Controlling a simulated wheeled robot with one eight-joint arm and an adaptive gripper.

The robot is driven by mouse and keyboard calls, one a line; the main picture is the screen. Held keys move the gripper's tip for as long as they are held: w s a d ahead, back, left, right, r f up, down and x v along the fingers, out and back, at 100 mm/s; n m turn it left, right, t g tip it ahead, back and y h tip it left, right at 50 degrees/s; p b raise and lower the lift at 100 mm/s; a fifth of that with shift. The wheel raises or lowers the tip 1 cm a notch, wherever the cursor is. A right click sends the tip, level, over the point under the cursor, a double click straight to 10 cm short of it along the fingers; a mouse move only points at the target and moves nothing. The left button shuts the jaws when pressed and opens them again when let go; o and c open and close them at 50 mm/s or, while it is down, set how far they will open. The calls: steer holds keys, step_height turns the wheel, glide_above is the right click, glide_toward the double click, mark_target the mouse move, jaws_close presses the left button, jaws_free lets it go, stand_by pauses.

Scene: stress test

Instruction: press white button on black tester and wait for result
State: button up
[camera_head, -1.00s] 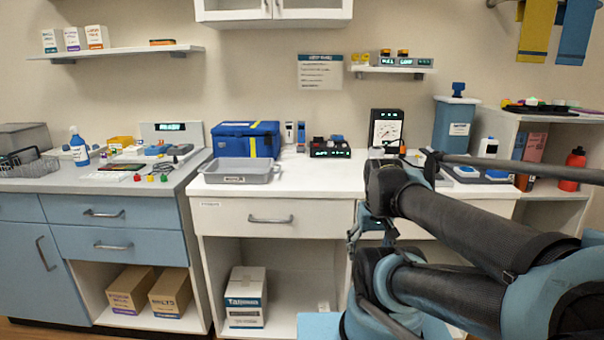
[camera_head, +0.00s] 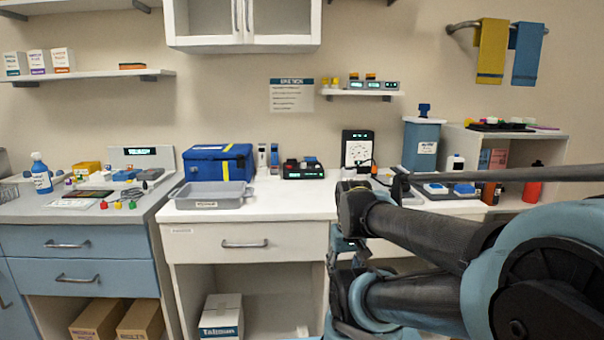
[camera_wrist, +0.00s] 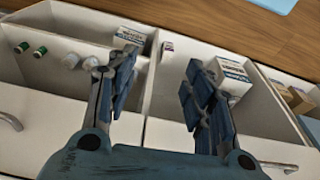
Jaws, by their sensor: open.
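Two black devices stand at the back of the white counter, and I cannot tell for sure which is the tester. One is a low black box (camera_head: 303,170) with a lit display and red and blue parts on top. The other is an upright black unit (camera_head: 358,149) with a white dial face and green display. A white button is too small to make out on either. My gripper (camera_wrist: 160,82) is open and empty in the wrist view, pointing down over open shelf compartments below the counter, away from both devices. In the head view my arm hides part of the counter's right side.
A grey tray (camera_head: 211,196) and a blue case (camera_head: 217,164) stand left of the black box. A blue bin (camera_head: 421,147) stands at the right. A small shelf (camera_head: 360,93) hangs above. The white counter (camera_head: 285,198) is clear in front of the black box.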

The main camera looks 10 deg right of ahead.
jaws_close()
stand_by(1.1)
